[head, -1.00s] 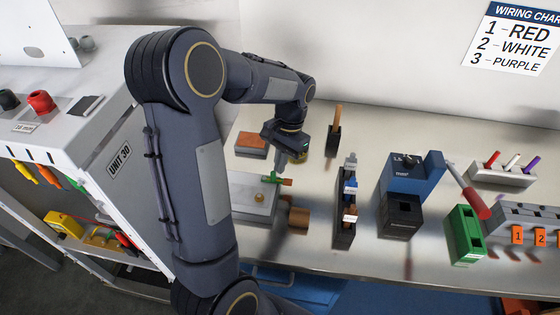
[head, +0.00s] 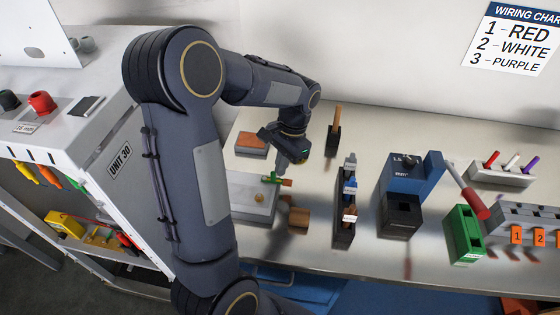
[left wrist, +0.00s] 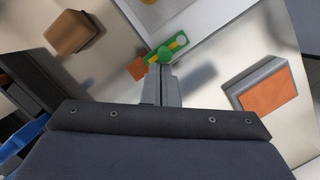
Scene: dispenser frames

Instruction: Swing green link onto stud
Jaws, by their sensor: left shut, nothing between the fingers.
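The green link (head: 270,180) lies on the pale block (head: 250,203) left of centre in the head view. In the left wrist view, the green link (left wrist: 168,48) shows a yellow strip and a rounded end. An orange-red piece (left wrist: 138,68) sits beside its left end. A small brass stud (head: 259,197) stands on the block, apart from the link; a brass spot also shows at the top edge of the left wrist view (left wrist: 148,1). My left gripper (left wrist: 163,70) is shut and empty, its tips right beside the link; contact cannot be told.
A block with an orange-red top (head: 251,144) lies behind the link, and a brown block (head: 299,217) sits in front. A dark holder (head: 345,222) and a blue device (head: 411,178) stand to the right. The white cabinet (head: 120,110) is at left.

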